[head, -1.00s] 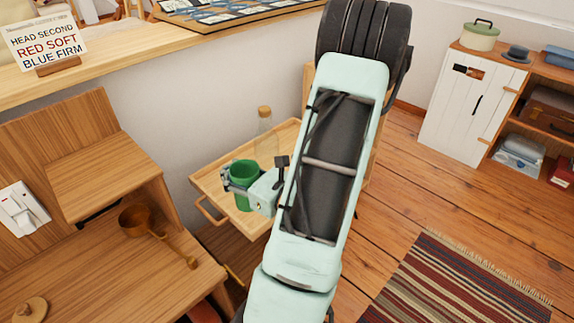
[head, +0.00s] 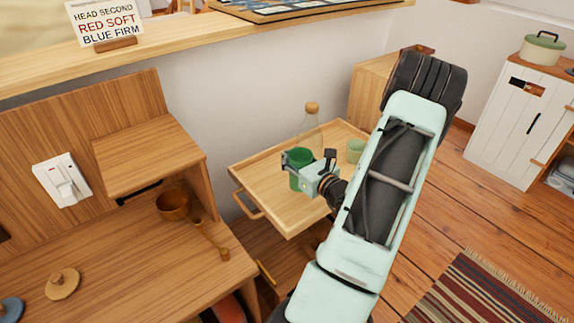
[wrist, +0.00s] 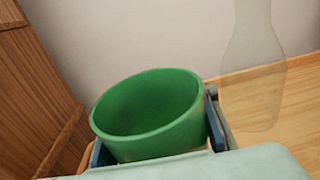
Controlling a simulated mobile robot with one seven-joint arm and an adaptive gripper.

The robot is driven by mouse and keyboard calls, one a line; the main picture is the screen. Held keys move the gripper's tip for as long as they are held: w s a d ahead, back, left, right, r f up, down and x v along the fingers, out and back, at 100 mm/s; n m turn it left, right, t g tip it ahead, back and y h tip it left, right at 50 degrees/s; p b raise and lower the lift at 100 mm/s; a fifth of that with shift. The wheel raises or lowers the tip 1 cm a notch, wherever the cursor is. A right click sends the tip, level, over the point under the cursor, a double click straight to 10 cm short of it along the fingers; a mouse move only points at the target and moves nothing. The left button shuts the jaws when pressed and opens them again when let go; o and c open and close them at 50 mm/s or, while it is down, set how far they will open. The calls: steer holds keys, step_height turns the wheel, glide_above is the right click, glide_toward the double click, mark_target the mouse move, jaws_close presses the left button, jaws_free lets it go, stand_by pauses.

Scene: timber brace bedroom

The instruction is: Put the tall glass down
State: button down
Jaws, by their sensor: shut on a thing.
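The tall green glass (head: 297,178) is between the fingers of my gripper (head: 301,170), over the left-middle part of the wooden tray table (head: 270,200). In the wrist view the glass (wrist: 150,115) shows its open, empty-looking rim, with a blue-grey finger on either side. My gripper (wrist: 155,142) is shut on it. The base of the glass is partly hidden, and I cannot tell whether it touches the tray.
A clear bottle with a cork stopper (head: 312,122) stands behind the glass. A shorter pale green cup (head: 355,150) stands to its right. The tray's front part is bare. A desk (head: 130,235) with a brown pot (head: 172,205) is at left.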

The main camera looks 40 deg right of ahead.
steer(key=shift+w+d+f+b, duration=0.1)
steer(key=shift+w+f+b, duration=0.1)
steer(key=shift+f, duration=0.5)
steer(key=shift+w+d+f+b, duration=0.15)
steer(key=shift+f+b, duration=0.1)
steer(key=shift+f, duration=0.5)
steer(key=shift+w+d+f+b, duration=0.1)
steer(key=shift+w+f+b, duration=0.1)
steer(key=shift+f, duration=0.5)
steer(key=shift+f, duration=0.1)
steer(key=c, duration=2.2)
jaws_free()
steer(key=shift+f, duration=0.15)
steer(key=shift+c, duration=0.2)
steer(key=o, duration=1.1)
steer(key=shift+c, duration=0.2)
steer(key=shift+r, duration=0.2)
steer(key=shift+s+r, duration=0.1)
steer(key=shift+s, duration=0.2)
steer(key=s, duration=0.3)
steer(key=s+a+p, duration=0.1)
steer(key=s, duration=0.3)
steer(key=s+a+p, duration=0.1)
steer(key=s, duration=0.3)
steer(key=shift+s+r, duration=0.2)
steer(key=shift+r, duration=0.05)
